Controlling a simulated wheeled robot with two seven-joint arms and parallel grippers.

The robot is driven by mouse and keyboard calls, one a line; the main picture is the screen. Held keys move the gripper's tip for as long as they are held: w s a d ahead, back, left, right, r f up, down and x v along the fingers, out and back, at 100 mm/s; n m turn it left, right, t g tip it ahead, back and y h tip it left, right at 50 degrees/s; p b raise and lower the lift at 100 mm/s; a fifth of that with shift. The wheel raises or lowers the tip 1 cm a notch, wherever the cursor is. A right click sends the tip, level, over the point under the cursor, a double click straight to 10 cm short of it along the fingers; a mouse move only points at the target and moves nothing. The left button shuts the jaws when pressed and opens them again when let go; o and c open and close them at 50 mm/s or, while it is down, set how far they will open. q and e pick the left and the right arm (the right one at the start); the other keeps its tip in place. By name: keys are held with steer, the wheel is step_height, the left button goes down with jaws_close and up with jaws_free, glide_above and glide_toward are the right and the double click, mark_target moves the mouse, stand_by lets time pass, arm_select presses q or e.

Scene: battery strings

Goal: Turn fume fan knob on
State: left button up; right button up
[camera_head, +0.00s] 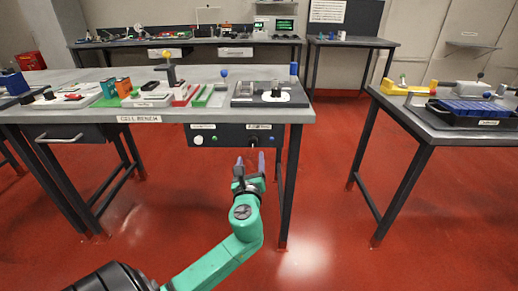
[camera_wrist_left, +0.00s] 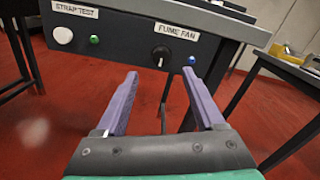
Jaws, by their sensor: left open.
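The fume fan knob (camera_wrist_left: 161,56) is a round black knob with a light pointer mark, on the dark front panel under the bench top. Its label (camera_wrist_left: 178,31) reads FUME FAN, and a blue light or button (camera_wrist_left: 192,60) sits to its right. In the head view the panel (camera_head: 222,135) is under the bench's right part; the knob (camera_head: 252,140) is small there. My left gripper (camera_head: 250,158) is open and empty, just in front of and below the knob. In the left wrist view its purple fingers (camera_wrist_left: 160,98) are apart, with the knob beyond the gap. My right gripper is not in view.
A white knob (camera_wrist_left: 62,35) labelled STRAP TEST and a green button (camera_wrist_left: 94,40) are on the panel's left. The bench top (camera_head: 215,73) overhangs the panel, and a bench leg (camera_head: 290,185) stands to the right. Red floor (camera_head: 335,150) lies clear between the benches.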

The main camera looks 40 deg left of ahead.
mark_target(252, 143)
arm_select(q)
steer(key=b+x, duration=0.1)
steer(key=x, duration=0.8)
steer(key=shift+w, duration=0.1)
jaws_close()
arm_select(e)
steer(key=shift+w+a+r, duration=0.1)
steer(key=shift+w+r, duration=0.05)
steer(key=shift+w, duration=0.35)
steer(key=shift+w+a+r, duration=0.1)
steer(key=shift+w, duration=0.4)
